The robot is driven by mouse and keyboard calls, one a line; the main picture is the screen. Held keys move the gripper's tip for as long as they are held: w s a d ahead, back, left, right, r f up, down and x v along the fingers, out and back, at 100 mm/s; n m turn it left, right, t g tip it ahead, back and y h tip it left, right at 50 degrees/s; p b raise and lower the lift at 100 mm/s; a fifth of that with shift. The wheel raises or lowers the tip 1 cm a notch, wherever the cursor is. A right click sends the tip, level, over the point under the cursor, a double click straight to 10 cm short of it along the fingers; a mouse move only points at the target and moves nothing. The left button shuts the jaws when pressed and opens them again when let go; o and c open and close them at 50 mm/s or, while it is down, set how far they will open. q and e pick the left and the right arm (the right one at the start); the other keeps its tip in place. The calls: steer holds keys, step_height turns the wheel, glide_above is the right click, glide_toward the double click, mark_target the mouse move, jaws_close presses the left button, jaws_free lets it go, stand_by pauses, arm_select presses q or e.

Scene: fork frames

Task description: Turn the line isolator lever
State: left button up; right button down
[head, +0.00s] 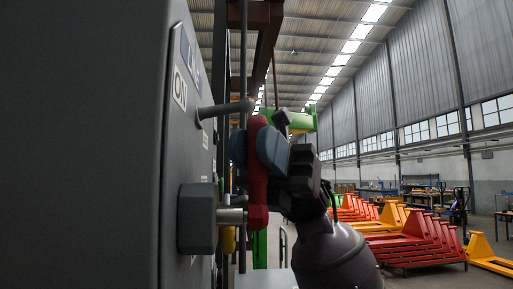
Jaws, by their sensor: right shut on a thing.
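The line isolator lever (258,190) is a red handle standing upright in front of the grey cabinet (90,150) face. Its lower end sits on a short metal shaft (232,216) coming out of a grey block (198,218) on the cabinet. My right gripper (256,149) comes in from the lower right. Its blue-grey finger pads lie on both sides of the upper part of the lever, shut on it. The "ON" label (180,89) is on the cabinet face above the block. My left gripper is not in view.
A grey rod (226,109) sticks out from the cabinet near the lever's top. A vertical pole stands just behind the lever. Orange-red racks (410,240) and a yellow one (487,252) stand on the hall floor at right, well away.

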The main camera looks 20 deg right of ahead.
steer(key=shift+f, duration=0.1)
steer(key=c, duration=1)
jaws_free()
steer(key=shift+o, duration=0.2)
steer(key=b+v, duration=0.1)
steer(key=v, duration=0.9)
steer(key=shift+w+d, duration=0.25)
steer(key=shift+w, duration=0.05)
